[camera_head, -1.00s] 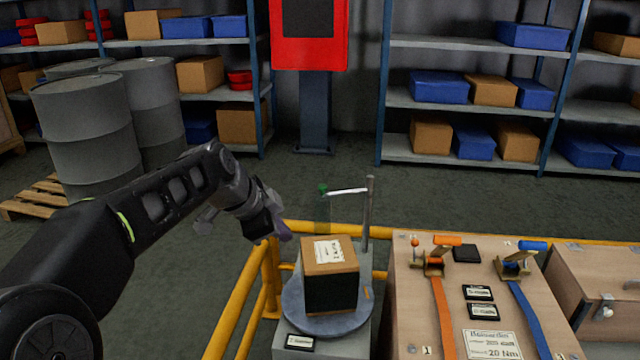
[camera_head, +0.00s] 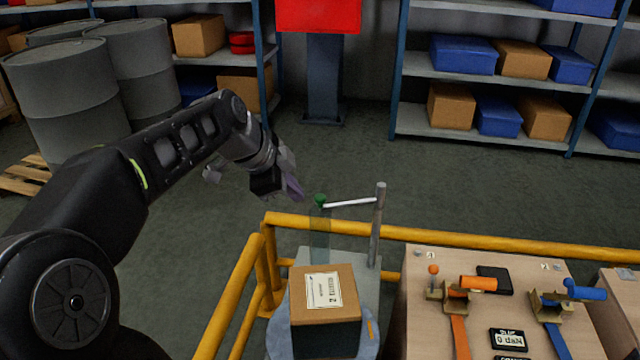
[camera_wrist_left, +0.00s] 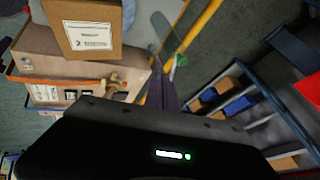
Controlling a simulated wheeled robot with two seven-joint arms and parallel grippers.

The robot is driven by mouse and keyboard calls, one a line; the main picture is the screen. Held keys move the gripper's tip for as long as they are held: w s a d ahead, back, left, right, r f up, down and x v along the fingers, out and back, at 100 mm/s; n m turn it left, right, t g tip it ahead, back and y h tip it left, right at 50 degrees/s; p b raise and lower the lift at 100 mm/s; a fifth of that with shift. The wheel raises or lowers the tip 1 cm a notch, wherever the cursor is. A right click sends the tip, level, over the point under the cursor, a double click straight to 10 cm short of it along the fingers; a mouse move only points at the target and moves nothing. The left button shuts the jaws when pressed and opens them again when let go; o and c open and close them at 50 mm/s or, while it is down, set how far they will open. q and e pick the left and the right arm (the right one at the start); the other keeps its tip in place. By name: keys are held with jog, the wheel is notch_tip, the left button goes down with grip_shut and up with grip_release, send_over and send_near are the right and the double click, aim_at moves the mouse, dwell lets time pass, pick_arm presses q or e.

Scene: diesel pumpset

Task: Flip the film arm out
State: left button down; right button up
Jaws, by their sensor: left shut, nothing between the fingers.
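The film arm (camera_head: 350,203) is a thin white bar reaching left from a grey upright post (camera_head: 377,225). A green knob (camera_head: 320,200) sits at its free end, with a translucent film sheet (camera_head: 319,232) hanging below. My left gripper (camera_head: 297,192) is shut and empty, a little left of the knob and apart from it in the head view. In the left wrist view the shut fingers (camera_wrist_left: 161,90) point near the green knob (camera_wrist_left: 181,61); whether they touch cannot be told. My right gripper is not in view.
A brown-topped box (camera_head: 324,289) stands on a round turntable (camera_head: 372,327) in front of the post. Yellow railings (camera_head: 480,237) run behind and left of it. A wooden bench (camera_head: 425,275) with orange and blue ratchet straps stands at right. Drums and shelves stand behind.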

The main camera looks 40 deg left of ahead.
pick_arm(q)
jog(key=shift+w+a, duration=0.1)
jog(key=shift+w, duration=0.1)
jog(key=w+a+f+p, duration=0.1)
jog(key=w+a+f, duration=0.1)
jog(key=w+f, duration=0.6)
jog(key=shift+w+f+p, duration=0.4)
jog(key=shift+f, duration=0.05)
dwell(0.4)
